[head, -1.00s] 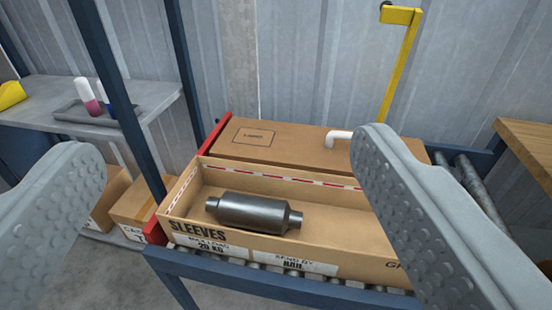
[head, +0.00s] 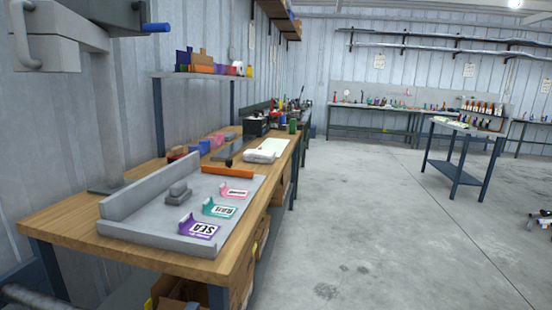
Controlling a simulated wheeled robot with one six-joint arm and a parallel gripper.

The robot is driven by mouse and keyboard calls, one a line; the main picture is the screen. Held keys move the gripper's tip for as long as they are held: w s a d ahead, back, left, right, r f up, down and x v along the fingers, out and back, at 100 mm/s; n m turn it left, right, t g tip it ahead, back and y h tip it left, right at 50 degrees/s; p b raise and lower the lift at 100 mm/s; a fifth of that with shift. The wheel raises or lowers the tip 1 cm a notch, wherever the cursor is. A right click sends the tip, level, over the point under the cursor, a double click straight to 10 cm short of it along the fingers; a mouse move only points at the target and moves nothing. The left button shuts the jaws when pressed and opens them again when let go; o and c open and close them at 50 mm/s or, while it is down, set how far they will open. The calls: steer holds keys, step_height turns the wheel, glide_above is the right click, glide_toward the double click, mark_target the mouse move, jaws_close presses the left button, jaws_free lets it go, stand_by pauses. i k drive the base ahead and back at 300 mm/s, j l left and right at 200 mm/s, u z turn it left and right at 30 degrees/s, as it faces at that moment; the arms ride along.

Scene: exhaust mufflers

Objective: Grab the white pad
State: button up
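A small white pad-like thing (head: 262,156) lies on the wooden workbench (head: 60,211), past the grey tray, around the middle of the bench's length. Which of the two is the white pad I cannot fully tell, though the nearer one is whiter and thicker. My gripper is not in view.
The grey tray (head: 150,222) at the near bench end holds a grey block (head: 178,193) and purple, teal and pink labelled pieces. An orange bar (head: 227,171) lies between tray and pad. Open floor (head: 380,230) stretches right of the bench; a blue-legged table (head: 462,150) stands farther off.

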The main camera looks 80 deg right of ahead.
mark_target(251, 155)
steer(key=z, duration=2.25)
steer(key=i+l, duration=0.25)
steer(key=i, duration=0.25)
steer(key=i+l, duration=0.3)
steer(key=i, duration=0.15)
steer(key=i+l, duration=0.25)
steer(key=i, duration=0.25)
steer(key=i+l, duration=0.25)
steer(key=i, duration=0.25)
steer(key=i+l, duration=0.3)
steer(key=i, duration=0.2)
steer(key=i+l, duration=0.25)
steer(key=i, duration=0.2)
